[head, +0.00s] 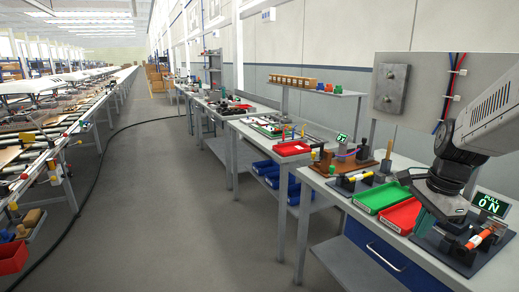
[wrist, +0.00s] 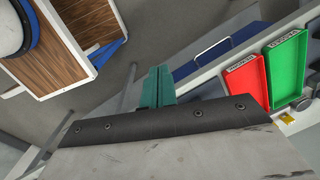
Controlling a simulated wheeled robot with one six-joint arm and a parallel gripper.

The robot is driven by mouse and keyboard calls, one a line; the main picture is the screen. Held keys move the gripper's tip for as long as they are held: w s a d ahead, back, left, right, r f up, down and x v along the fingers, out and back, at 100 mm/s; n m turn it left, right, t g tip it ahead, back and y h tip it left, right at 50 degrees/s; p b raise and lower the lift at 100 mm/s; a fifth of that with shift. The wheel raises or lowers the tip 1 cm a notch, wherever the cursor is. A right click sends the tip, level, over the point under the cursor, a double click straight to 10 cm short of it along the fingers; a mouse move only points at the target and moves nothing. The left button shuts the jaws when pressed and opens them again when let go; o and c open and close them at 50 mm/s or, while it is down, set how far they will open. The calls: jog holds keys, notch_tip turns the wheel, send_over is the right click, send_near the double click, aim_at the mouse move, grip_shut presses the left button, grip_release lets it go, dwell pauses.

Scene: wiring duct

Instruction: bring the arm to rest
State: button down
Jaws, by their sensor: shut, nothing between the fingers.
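My arm reaches in from the right edge of the head view, over the near end of the workbench (head: 322,190). The fingers point at open space over the grey floor, left of the bench edge.
A green tray (head: 380,196) and a red tray (head: 403,217) lie on the bench; they also show in the wrist view as green (wrist: 287,70) and red (wrist: 246,80). The aisle floor (head: 160,200) is clear except for a black cable.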

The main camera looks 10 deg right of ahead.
jog(key=s+a+r+n, duration=0.2)
jog(key=s+a+n, duration=0.4)
jog(key=a+n, duration=0.3)
jog(key=s+a+r+n, duration=0.2)
jog(key=s+a+n, duration=0.5)
jog(key=a+n, duration=0.3)
jog(key=shift+r+h, duration=0.2)
jog(key=shift+h, duration=0.1)
